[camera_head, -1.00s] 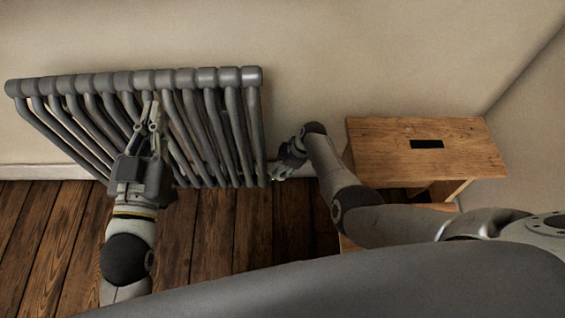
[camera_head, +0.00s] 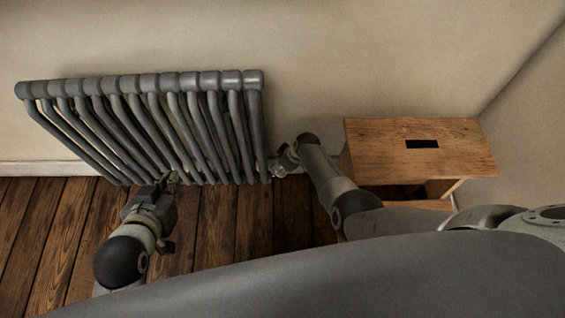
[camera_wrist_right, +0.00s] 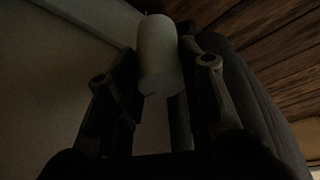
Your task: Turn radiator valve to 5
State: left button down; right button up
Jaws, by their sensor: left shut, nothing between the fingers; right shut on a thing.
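The grey radiator (camera_head: 150,125) stands against the wall in the head view. In the right wrist view a pale cylindrical valve knob (camera_wrist_right: 157,55) sits between the fingers of my right gripper (camera_wrist_right: 158,90), which is shut on it. No number can be read on the knob. In the head view my right gripper (camera_head: 280,165) is at the lower right end of the radiator, small and partly hidden by its own wrist. My left gripper (camera_head: 168,180) is low in front of the radiator's lower middle, shut and empty; whether it touches the tubes I cannot tell.
A wooden step stool (camera_head: 380,150) with a slot in its top stands right of the radiator, close beside my right arm. The wooden floor (camera_head: 215,225) in front of the radiator is clear. The wall (camera_head: 300,50) rises behind.

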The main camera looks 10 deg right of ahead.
dwell(0.3)
jog(key=o, duration=0.7)
jog(key=shift+o, duration=0.2)
